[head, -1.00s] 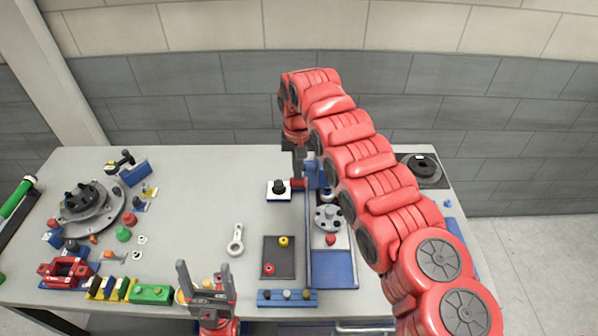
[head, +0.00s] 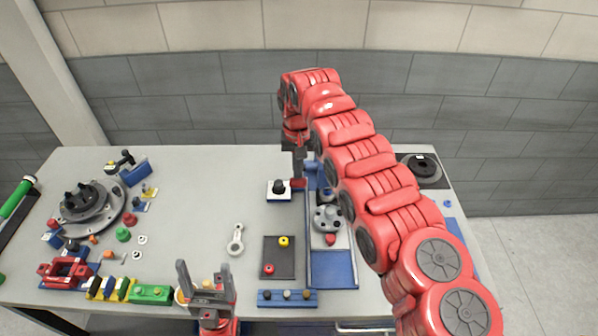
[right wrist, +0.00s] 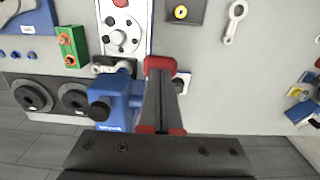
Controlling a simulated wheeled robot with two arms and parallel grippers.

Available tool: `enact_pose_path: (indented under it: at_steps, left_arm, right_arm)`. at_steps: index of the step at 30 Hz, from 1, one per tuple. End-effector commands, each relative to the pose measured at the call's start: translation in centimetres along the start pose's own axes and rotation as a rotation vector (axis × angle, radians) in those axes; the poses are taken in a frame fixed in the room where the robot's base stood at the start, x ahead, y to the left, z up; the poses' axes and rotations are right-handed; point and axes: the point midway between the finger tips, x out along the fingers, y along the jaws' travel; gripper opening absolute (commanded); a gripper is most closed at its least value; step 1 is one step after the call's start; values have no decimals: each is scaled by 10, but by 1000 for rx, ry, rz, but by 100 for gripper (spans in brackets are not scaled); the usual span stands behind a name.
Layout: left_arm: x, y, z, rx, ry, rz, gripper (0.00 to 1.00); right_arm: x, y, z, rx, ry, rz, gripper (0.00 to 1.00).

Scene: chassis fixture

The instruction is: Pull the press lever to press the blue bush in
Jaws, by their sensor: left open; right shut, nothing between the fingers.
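The blue press (head: 312,178) stands at the back middle of the table, partly covered by my right arm. It shows from above in the right wrist view (right wrist: 118,98). The red lever grip (head: 298,183) is at the press's left side; in the right wrist view it (right wrist: 158,64) lies across the tips of my right gripper (right wrist: 159,75). That gripper is shut with nothing between its fingers. Contact with the grip cannot be told for sure. A grey round part (head: 327,218) sits on a white plate in front of the press. I cannot make out the blue bush. My left gripper (head: 205,276) is open and empty at the front edge.
A dark tray (head: 278,258) with yellow and red pieces and a metal link (head: 236,240) lie left of the blue rail. A white block with a black knob (head: 279,189) is close beside the press. Parts crowd the table's left; the middle left is clear.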

Motion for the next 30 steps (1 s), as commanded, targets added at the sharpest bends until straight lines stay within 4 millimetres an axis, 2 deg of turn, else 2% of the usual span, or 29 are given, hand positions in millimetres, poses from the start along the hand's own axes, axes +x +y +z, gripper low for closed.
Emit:
enact_pose_path:
  at_steps: [16, 30]
  left_arm:
    - [0, 0, 0, 0, 0, 0, 78]
    - [-6, 0, 1, 0, 0, 0, 78]
  right_arm:
    - [1, 0, 0, 0, 0, 0, 0]
    - [10, 0, 0, 0, 0, 0, 0]
